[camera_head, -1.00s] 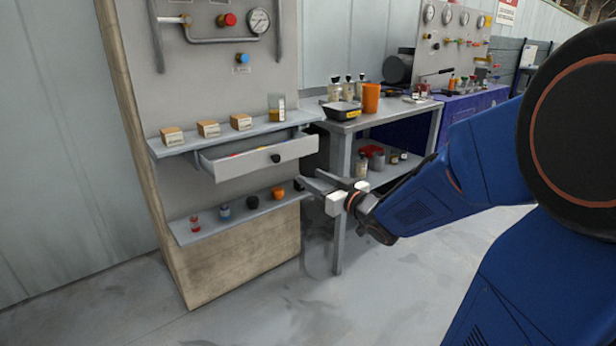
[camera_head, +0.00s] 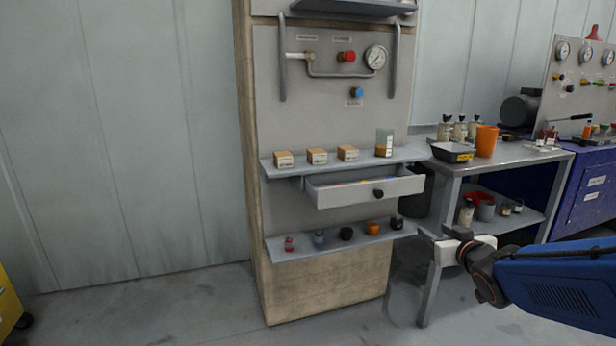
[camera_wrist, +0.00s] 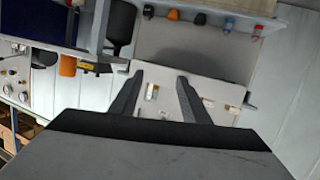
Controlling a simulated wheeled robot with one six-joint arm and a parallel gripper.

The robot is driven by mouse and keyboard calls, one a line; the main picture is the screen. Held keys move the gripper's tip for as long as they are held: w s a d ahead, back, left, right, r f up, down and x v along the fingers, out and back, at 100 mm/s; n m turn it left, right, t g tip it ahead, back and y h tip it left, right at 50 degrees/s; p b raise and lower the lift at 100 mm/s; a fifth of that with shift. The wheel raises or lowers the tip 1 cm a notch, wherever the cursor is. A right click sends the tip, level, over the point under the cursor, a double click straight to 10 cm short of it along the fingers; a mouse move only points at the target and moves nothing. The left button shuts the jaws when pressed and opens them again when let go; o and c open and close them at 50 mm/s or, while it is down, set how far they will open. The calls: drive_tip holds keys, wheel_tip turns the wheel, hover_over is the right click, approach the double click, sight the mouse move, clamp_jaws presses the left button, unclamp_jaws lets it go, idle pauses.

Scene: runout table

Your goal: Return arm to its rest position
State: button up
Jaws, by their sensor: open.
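My gripper (camera_head: 437,236) is at the right in the head view, in front of the metal side table and right of the lower shelf. It also shows in the wrist view (camera_wrist: 160,82), where its two dark fingers stand apart with nothing between them. My blue arm reaches in from the right edge. In the head view the gripper's tips are small and partly merge with the table leg behind. The gripper touches nothing that I can make out.
A panel carries an upper shelf (camera_head: 268,168) with boxes, an open drawer (camera_head: 350,196) and a lower shelf (camera_head: 290,252) with several small knobs. A side table (camera_head: 490,160) holds an orange cup (camera_head: 486,141) and a black tray (camera_head: 452,152).

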drive_tip(key=s+a+f+g, duration=0.1)
drive_tip(key=s+f+g, duration=0.1)
drive_tip(key=s, duration=0.7)
drive_tip(key=s+a+f+m+g, duration=0.1)
drive_tip(key=s+a+f+g, duration=0.1)
drive_tip(key=s, duration=0.8)
drive_tip(key=s+a+f+g, duration=0.2)
drive_tip(key=s+g, duration=0.4)
drive_tip(key=s, duration=0.3)
drive_tip(key=shift+s+f+h, duration=0.3)
drive_tip(key=shift+s+f, duration=0.05)
drive_tip(key=shift+f, duration=0.3)
drive_tip(key=shift+d, duration=0.1)
idle(1.4)
